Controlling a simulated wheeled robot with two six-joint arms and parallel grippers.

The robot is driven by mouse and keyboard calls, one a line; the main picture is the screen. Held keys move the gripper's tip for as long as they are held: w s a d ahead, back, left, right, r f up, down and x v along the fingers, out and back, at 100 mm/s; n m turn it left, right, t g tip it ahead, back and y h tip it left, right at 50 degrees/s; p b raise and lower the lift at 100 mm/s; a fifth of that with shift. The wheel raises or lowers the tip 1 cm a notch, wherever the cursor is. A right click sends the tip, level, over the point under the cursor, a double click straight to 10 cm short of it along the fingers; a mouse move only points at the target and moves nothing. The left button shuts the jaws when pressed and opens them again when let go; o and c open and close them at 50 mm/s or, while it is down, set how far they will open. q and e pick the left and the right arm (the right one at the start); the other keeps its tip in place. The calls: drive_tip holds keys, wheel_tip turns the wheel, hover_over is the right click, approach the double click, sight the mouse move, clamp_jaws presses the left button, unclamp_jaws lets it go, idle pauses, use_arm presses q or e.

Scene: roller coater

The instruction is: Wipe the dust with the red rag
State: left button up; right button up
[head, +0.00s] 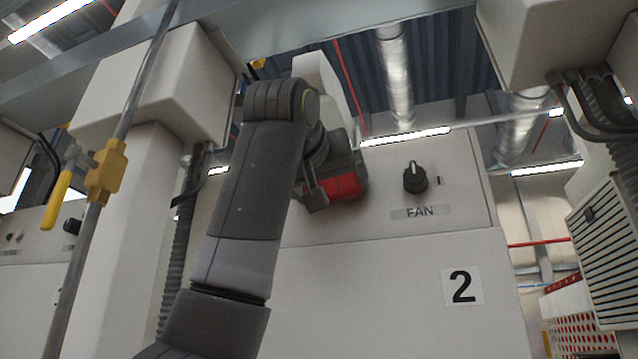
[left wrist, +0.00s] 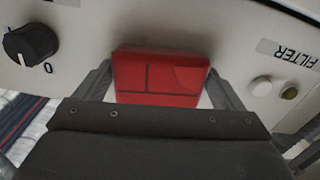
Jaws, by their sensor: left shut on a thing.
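The red rag (left wrist: 160,77) is a flat red block between the two fingers of my left gripper (left wrist: 163,85) in the left wrist view. My left gripper is shut on it and holds it at or very near the pale machine panel. In the head view the rag (head: 345,187) shows partly behind my left gripper (head: 335,188), to the left of the FAN knob. I cannot tell whether the rag touches the panel. A faint greyish patch on the panel around the rag may be dust or shadow. My right gripper is in neither view.
A black FAN knob (head: 415,178) sticks out right of the rag. In the left wrist view a black knob (left wrist: 30,44) is on the left and buttons (left wrist: 262,86) by a FILTER label are on the right. A pipe with a yellow valve handle (head: 62,198) stands at left.

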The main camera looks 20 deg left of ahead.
sight(354, 182)
use_arm(q)
drive_tip(key=shift+s+d, duration=0.1)
drive_tip(key=shift+d, duration=2.95)
drive_tip(key=shift+a+f, duration=0.1)
drive_tip(key=shift+a, duration=0.35)
drive_tip(key=shift+a+b, duration=0.3)
drive_tip(key=shift+a, duration=1.3)
drive_tip(key=shift+a+b, duration=0.3)
drive_tip(key=shift+a, duration=0.7)
drive_tip(key=shift+s+a+b, duration=0.25)
drive_tip(key=shift+s+b, duration=0.2)
drive_tip(key=shift+s, duration=0.5)
drive_tip(key=shift+s+a+b, duration=0.2)
drive_tip(key=shift+s+b, duration=0.2)
drive_tip(key=shift+s, duration=0.5)
drive_tip(key=shift+s+a+b, duration=0.25)
drive_tip(key=shift+s+b, duration=0.2)
drive_tip(key=shift+s, duration=0.5)
